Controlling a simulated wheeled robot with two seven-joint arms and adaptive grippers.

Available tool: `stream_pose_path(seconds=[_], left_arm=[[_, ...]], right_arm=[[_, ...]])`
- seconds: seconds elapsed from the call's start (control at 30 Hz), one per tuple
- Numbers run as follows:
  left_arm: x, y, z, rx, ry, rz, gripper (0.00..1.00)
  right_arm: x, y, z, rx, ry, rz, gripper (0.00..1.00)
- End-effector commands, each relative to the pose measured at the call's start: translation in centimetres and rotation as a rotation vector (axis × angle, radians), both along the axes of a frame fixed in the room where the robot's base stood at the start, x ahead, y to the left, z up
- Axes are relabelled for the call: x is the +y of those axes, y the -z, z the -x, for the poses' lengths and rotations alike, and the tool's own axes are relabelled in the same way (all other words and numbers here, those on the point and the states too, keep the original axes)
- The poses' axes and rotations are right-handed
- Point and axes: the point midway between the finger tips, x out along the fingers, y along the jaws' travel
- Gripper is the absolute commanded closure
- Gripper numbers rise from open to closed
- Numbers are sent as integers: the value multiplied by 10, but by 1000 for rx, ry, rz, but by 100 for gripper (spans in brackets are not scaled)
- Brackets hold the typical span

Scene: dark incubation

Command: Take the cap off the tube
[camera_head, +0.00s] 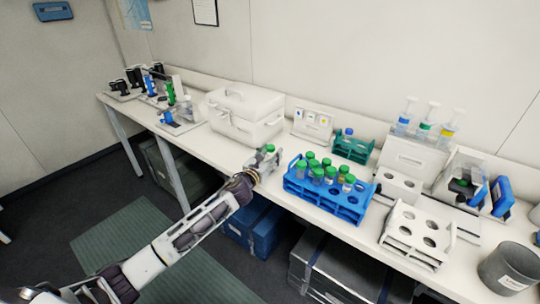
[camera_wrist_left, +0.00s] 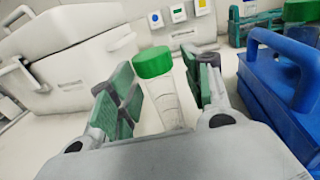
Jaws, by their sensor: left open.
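A clear tube (camera_wrist_left: 164,102) with a green cap (camera_wrist_left: 153,62) is between the two fingers of my left gripper (camera_wrist_left: 163,85) in the left wrist view. In the head view, the green cap (camera_head: 269,148) shows just above my left gripper (camera_head: 262,163), at the bench's front edge, left of the blue rack. My right gripper is not in view.
The blue rack (camera_head: 350,209) with several green-capped tubes stands close to the right of my left gripper. A white cooler box (camera_head: 240,112) is behind it to the left. A white rack (camera_head: 410,252) and a grey bin (camera_head: 508,268) are further right on the bench.

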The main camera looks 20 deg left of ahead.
Motion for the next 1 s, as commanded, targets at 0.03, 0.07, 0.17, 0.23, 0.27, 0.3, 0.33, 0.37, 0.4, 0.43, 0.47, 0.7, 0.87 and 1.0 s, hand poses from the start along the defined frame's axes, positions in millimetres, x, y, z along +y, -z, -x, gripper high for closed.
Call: stream_pose_path(seconds=[0.03,0.07,0.17,0.23,0.27,0.3,0.33,0.37,0.4,0.43,0.47,0.7,0.87,1.0], left_arm=[[0,0,0,0,0,0,51],[0,0,0,0,0,0,51],[0,-2,0,0,0,0,51],[0,-4,0,0,0,0,51],[1,-3,2,0,0,-1,51],[1,-2,4,1,0,-1,51],[2,-2,6,2,0,-1,51],[2,-1,8,2,0,-1,51],[3,-2,11,1,0,-1,51],[3,-2,14,1,0,-1,51],[4,-2,16,1,0,-1,51],[7,-2,39,1,1,0,51],[10,-2,54,1,0,-1,51],[13,-1,66,2,0,-1,51]], right_arm=[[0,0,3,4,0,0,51],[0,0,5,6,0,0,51],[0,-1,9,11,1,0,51],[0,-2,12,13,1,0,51],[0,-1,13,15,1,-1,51],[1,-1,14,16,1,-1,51],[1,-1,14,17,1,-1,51],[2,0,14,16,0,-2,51],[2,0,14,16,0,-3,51],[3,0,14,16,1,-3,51],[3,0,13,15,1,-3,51],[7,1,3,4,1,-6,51],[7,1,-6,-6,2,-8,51],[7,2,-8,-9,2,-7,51]])
